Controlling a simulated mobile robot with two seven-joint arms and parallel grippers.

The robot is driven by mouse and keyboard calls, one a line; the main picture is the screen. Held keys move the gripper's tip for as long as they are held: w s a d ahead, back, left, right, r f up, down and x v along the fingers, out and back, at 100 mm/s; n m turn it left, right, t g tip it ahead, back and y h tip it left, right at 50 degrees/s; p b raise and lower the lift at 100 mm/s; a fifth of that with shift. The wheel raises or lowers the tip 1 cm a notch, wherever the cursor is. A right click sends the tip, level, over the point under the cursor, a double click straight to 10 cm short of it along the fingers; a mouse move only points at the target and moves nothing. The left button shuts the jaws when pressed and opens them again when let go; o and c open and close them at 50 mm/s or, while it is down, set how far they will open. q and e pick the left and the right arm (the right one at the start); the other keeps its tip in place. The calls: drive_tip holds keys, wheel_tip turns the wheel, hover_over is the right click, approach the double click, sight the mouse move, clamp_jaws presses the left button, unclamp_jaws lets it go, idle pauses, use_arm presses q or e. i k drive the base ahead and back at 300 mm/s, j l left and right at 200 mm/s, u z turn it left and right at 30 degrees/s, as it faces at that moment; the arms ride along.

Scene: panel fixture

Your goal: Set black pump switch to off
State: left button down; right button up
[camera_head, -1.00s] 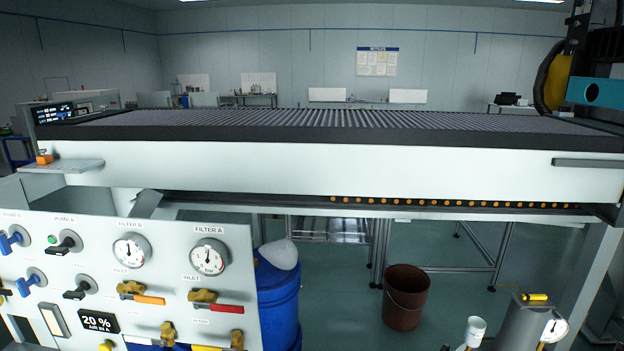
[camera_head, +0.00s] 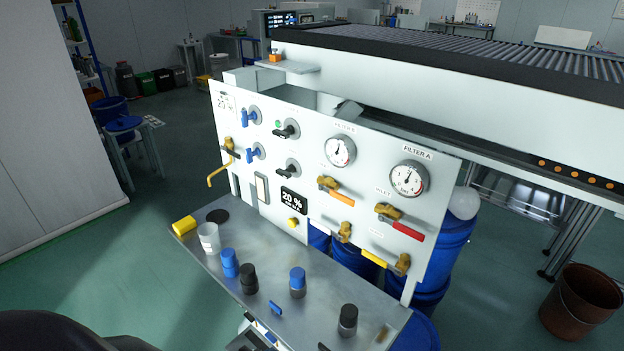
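A white upright panel carries two black rotary switches, one above the other. The upper black switch (camera_head: 287,131) has a lit green lamp (camera_head: 278,124) at its upper left. The lower black switch (camera_head: 288,170) sits beneath it. Both handles point to the left and slightly down. The labels are too small to read here, so I cannot tell which is the pump switch. A dark and pale part at the bottom edge, left of centre, looks like my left gripper (camera_head: 252,340); it is cut off and away from the switches. My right gripper is not seen.
Blue valve handles (camera_head: 250,117) are left of the switches; gauges (camera_head: 408,179) and red and orange levers are right. A metal shelf (camera_head: 222,284) below the panel holds several jars and a yellow piece. A brown bucket (camera_head: 582,303) stands at right. Open floor lies left.

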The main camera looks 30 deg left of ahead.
sight(285, 134)
drive_tip(key=u, duration=1.15)
